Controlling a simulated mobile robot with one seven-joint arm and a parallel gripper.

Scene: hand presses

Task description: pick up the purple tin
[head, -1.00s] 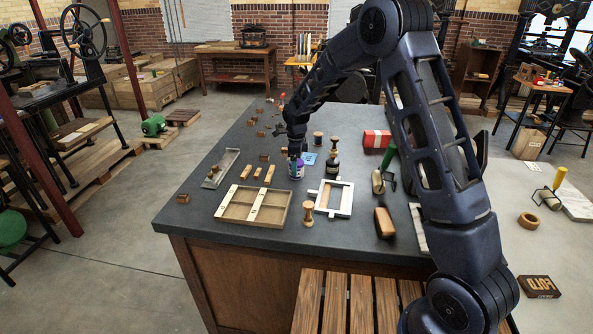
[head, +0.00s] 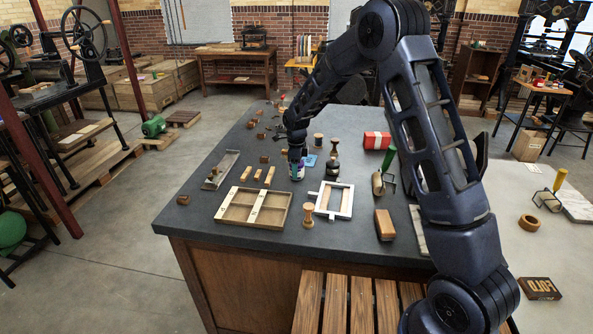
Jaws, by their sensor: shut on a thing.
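The purple tin (head: 297,172) stands on the dark worktop (head: 205,232), behind the wooden tray and left of the white frame. My gripper (head: 296,160) reaches down over it from above and is shut on it. The jaws cover the tin's upper part; only a lower piece with a pale label shows. I cannot tell whether the tin touches the worktop or is slightly above it.
A divided wooden tray (head: 285,212), a white frame (head: 335,199), a wooden spool (head: 308,216) and a dark stacked piece (head: 331,168) stand close by. A blue pad (head: 309,160) lies just behind. A red box (head: 377,140) is farther right.

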